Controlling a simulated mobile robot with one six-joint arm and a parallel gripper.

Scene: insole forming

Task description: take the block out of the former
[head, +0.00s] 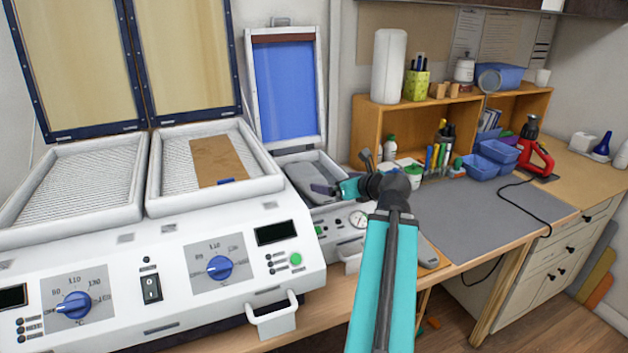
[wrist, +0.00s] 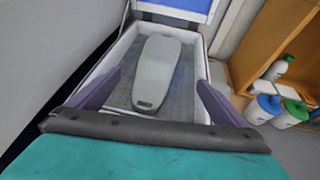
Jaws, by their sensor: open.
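The block (wrist: 158,72) is a smooth grey, foot-shaped piece. It lies in the tray of the former (wrist: 124,48), whose blue-faced lid (head: 284,85) stands open. In the head view the block (head: 308,180) shows inside the former (head: 336,222), with its near right side partly hidden by my gripper (head: 326,188). In the wrist view my gripper (wrist: 160,80) is open, one purple finger on each side of the block, with gaps to it. I cannot tell how far the fingertips are above the tray floor.
A white heating press (head: 150,255) with open lids stands left of the former; a brown sheet (head: 218,160) lies in its right bay. A wooden shelf (head: 372,125) and bottles (wrist: 265,108) stand close on the right. A grey mat (head: 510,210) has free room.

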